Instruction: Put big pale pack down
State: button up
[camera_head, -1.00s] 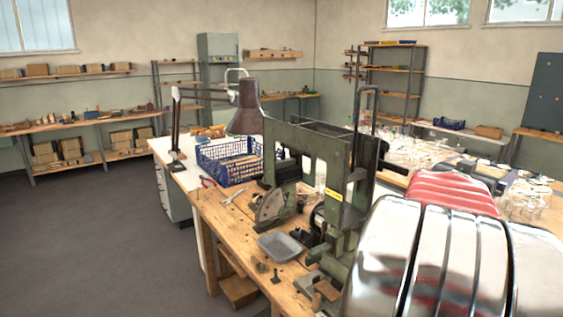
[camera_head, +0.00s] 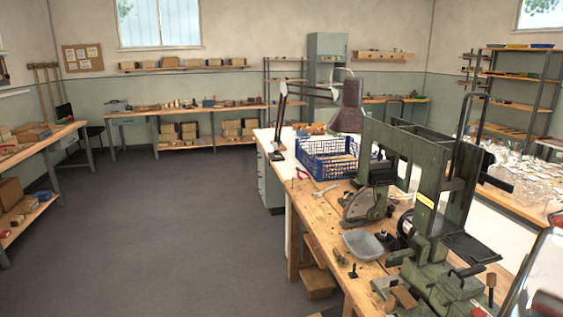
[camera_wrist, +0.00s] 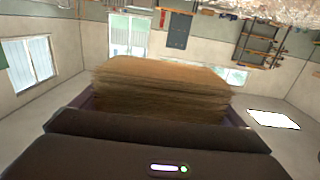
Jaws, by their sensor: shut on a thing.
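The big pale pack (camera_wrist: 160,88), a thick layered bundle of straw-brown fibres, fills the middle of the wrist view. My gripper (camera_wrist: 162,112) is shut on it, its dark jaws at the pack's near side and edges. The pack's far side and what lies beneath it are hidden. Neither the pack nor my gripper shows in the head view.
A wooden workbench (camera_head: 326,212) carries a green machine (camera_head: 428,190), a grey tray (camera_head: 362,245), a blue crate (camera_head: 325,168) and a lamp (camera_head: 348,108). Shelved benches (camera_head: 190,110) line the back wall. The dark floor (camera_head: 170,230) at the left is clear.

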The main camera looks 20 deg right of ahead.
jog(key=shift+s+a, duration=0.3)
jog(key=shift+a, duration=0.2)
jog(key=w+a+f+n+t, duration=0.2)
jog(key=w+a+f+t, duration=0.1)
jog(key=w, duration=0.4)
jog(key=w+a+f+n+t, duration=0.1)
jog(key=w+a+f+t, duration=0.15)
jog(key=w, duration=0.45)
jog(key=w+a+f+n+t, duration=0.2)
jog(key=w+a+f, duration=0.15)
jog(key=w, duration=0.35)
jog(key=w+a+f+n+t+y, duration=0.25)
jog(key=w+a+f+t, duration=0.2)
jog(key=w+a, duration=0.35)
jog(key=w+a+f+n+t+y, duration=0.25)
jog(key=w+a+f, duration=0.25)
jog(key=w+a, duration=0.3)
jog(key=w+a+f+n+t+y, duration=0.2)
jog(key=w+a+f+n+y, duration=0.1)
jog(key=a, duration=1)
jog(key=w+a+f+n+t+y, duration=0.1)
jog(key=w+a+f+n+y, duration=0.2)
jog(key=a, duration=1.1)
jog(key=w+a+f+n+t+y, duration=0.2)
jog(key=w+a+f+y, duration=0.3)
jog(key=a, duration=0.9)
notch_tip(320, 180, down, 4)
jog(key=shift+w+r+n+t+y, duration=0.2)
jog(key=shift+w+n+t+y, duration=0.2)
jog(key=shift+n+y, duration=0.4)
